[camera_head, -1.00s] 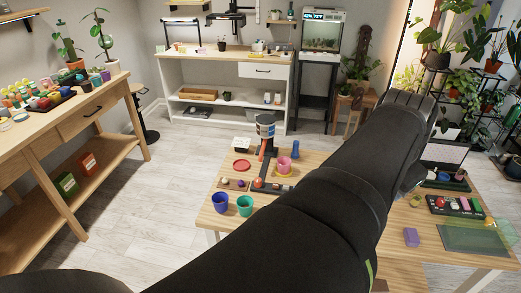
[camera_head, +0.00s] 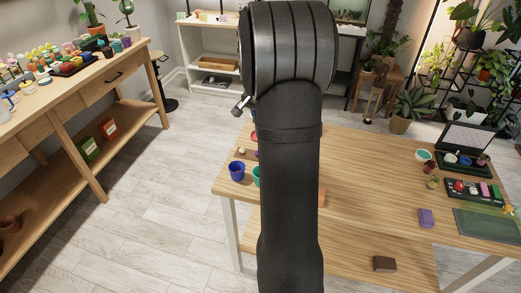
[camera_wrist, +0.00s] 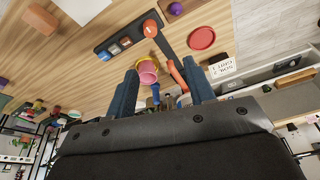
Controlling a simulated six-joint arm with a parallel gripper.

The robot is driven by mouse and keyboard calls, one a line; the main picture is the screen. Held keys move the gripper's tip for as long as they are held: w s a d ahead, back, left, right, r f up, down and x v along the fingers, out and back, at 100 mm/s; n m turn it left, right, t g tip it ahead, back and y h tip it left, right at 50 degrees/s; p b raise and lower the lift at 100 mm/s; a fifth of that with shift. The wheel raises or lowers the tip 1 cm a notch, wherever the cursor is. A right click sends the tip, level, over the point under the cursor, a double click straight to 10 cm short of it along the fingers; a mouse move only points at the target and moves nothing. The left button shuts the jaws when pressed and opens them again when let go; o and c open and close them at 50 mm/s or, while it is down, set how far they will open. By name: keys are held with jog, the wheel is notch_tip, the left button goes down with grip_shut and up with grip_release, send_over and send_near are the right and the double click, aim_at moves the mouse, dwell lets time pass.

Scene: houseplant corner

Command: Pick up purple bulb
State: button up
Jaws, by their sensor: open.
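The purple bulb (camera_wrist: 176,8) shows at the top edge of the wrist view, on a small brown tray (camera_wrist: 190,5). In the head view a small dark purple spot at the edge of my arm may be the same bulb; I cannot be sure. My gripper (camera_wrist: 160,90) is open in the wrist view, its two blue-grey fingers wide apart with nothing held between them. The bulb lies well beyond the fingertips, not touching them. In the head view my arm hides the gripper.
A dark tray (camera_wrist: 125,41) with an orange ball (camera_wrist: 150,28), a red disc (camera_wrist: 201,38) and a pink pot (camera_wrist: 148,72) lie near the fingers. A blue cup (camera_head: 237,171) stands at the table's left edge.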

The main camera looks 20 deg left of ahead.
jog(key=shift+n, duration=0.5)
jog(key=a+f, duration=0.1)
jog(key=f, duration=0.3)
jog(key=w+a+f, duration=0.1)
jog(key=f, duration=0.4)
jog(key=w+a+f, duration=0.1)
jog(key=a+f, duration=0.1)
jog(key=f, duration=0.2)
jog(key=shift+w+a+f, duration=0.1)
jog(key=shift+w+f, duration=0.1)
jog(key=shift+w, duration=0.05)
jog(key=shift+x, duration=3.05)
jog(key=c, duration=1.1)
